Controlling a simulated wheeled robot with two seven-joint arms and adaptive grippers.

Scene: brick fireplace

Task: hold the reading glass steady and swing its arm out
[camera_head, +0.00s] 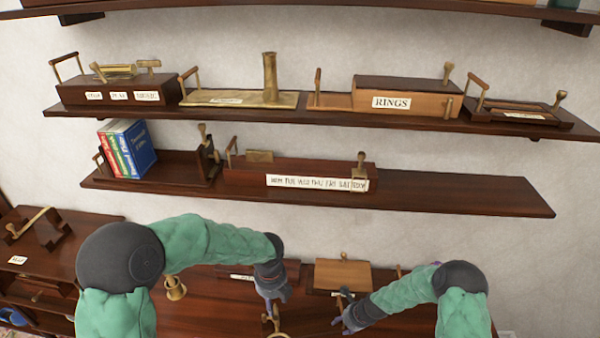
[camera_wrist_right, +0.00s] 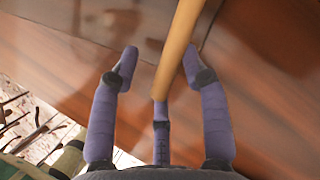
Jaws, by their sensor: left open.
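A brass piece (camera_head: 275,322), which looks like part of the reading glass, shows at the bottom edge of the head view; its lower part is cut off. My left gripper (camera_head: 273,296) is open, just above and around the top of this piece; I cannot tell whether it touches. The rod may be the glass's arm; I cannot tell.
A brass bell (camera_head: 175,288) stands on the wooden table (camera_head: 210,315) to the left. A box with a light wooden top (camera_head: 342,274) stands behind my right gripper. Two wall shelves (camera_head: 450,192) with boxes and books (camera_head: 128,148) are above. The lower shelf's right end is bare.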

